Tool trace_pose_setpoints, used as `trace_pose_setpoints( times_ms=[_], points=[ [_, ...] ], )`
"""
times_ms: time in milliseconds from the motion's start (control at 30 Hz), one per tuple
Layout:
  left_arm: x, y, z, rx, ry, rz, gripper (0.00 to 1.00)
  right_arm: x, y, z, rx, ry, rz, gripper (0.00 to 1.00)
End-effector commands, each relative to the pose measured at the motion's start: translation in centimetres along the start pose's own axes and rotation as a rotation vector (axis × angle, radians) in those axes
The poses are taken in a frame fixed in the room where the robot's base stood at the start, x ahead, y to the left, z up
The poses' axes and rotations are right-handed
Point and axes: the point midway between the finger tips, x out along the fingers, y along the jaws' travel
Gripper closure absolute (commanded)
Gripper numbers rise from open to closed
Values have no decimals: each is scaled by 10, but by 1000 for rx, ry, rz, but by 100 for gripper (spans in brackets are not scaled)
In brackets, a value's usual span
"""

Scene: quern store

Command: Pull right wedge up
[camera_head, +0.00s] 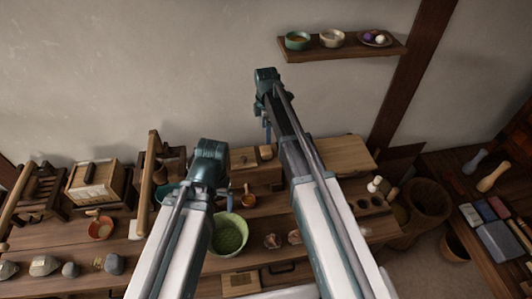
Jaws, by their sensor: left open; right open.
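A small light-brown wooden piece (265,152), perhaps the right wedge, stands on a low wooden box (243,160) at the back of the bench. I cannot make out a second wedge for certain. My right gripper (267,131) hangs below its raised wrist, in front of the wall and above that piece in the picture; it is open and I see nothing in it. My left gripper (228,202) is lower and further left, over the bench near a green bowl; it is open, and its fingers are mostly hidden by my wrist.
On the bench (130,225) are a green bowl (229,235), an orange bowl (101,228), a wooden chest (95,183), several stones and a wooden frame (152,180). A wall shelf (343,50) with bowls is at the upper right. A basket (425,200) stands right of the bench.

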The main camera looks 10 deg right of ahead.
Motion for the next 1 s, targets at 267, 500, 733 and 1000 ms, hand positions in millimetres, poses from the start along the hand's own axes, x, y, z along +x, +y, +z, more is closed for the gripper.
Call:
trace_pose_setpoints(
  times_ms=[267,500,733,1000],
  points=[
    [46,4,-3,-1,0,0,10,47,0,0,0,0,0,10],
    [80,8,-5,-2,0,0,10,81,0,0,1,0,0,10],
    [108,10,-6,-2,0,0,10,108,0,0,1,0,0,10],
    [113,11,-7,-2,0,0,10,114,0,0,1,0,0,10]
  ],
)
